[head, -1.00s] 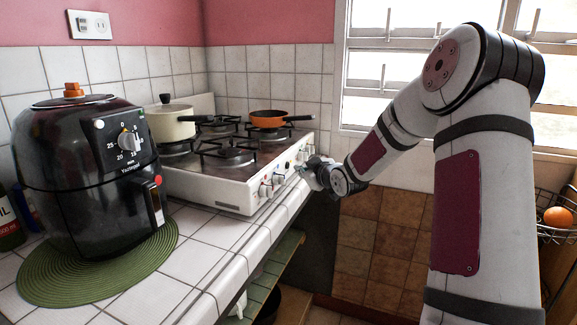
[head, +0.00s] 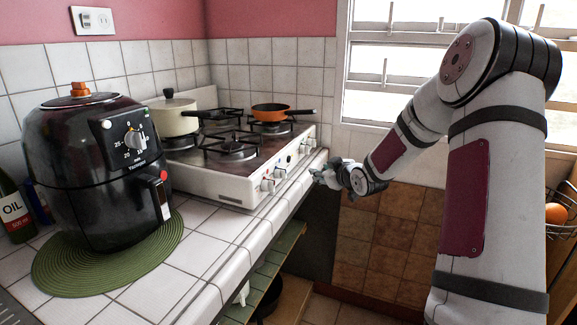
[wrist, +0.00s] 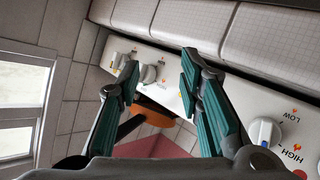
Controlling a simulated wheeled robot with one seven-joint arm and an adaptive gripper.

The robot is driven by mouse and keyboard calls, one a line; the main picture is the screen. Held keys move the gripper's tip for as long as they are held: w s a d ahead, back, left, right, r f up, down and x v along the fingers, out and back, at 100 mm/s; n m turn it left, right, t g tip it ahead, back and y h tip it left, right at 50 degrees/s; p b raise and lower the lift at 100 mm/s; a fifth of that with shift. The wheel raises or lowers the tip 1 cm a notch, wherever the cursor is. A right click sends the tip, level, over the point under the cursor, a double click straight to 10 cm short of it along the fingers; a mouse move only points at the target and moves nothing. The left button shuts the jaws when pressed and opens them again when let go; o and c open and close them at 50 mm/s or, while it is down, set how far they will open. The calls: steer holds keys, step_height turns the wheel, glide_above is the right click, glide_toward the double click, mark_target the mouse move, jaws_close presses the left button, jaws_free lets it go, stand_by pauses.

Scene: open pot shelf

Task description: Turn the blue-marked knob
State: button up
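The white stove (head: 222,187) stands on the tiled counter, with pale knobs along its front panel. In the wrist view a white knob with blue on it (wrist: 265,131) sits at the lower right, beside the printed words HIGH and LOW. Two other pale knobs, a nearer one (wrist: 148,74) and one at the left (wrist: 127,66), show at the upper left. My gripper (wrist: 158,72) is open and empty, its fingers apart, with the blue-marked knob outside them to the right. In the head view my gripper (head: 318,172) is just right of the stove front, apart from the knobs.
A cream pot (head: 174,118) and an orange pan (head: 271,112) stand on the burners. A black air fryer (head: 92,175) sits on a green mat (head: 55,272) at left. The tiled counter edge (head: 240,262) runs below the stove. Open floor space lies right of the counter.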

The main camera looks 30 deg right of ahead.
steer(key=shift+o, duration=0.5)
steer(key=s+d+f+m+g+h, duration=0.1)
steer(key=s+d+f+m+g, duration=0.2)
steer(key=s+d+f+m, duration=0.1)
step_height(320, 180, down, 3)
steer(key=d+m, duration=0.1)
steer(key=m, duration=0.2)
steer(key=shift+s+r+g+p, duration=0.15)
steer(key=shift+s+g+p, duration=0.15)
steer(key=shift+s+p, duration=0.05)
steer(key=s+a+f+m+g+y+p, duration=0.15)
steer(key=s+f+m+g, duration=0.35)
steer(key=s+f+m, duration=0.55)
steer(key=a+m+y, duration=0.2)
steer(key=m+y, duration=0.1)
steer(key=m, duration=0.2)
steer(key=m+t+y+p, duration=0.2)
steer(key=m+t+y, duration=0.75)
steer(key=m, duration=1.35)
glide_toward(285, 175)
steer(key=x, duration=0.9)
steer(key=shift+w+a, duration=0.2)
steer(key=shift+w, duration=0.15)
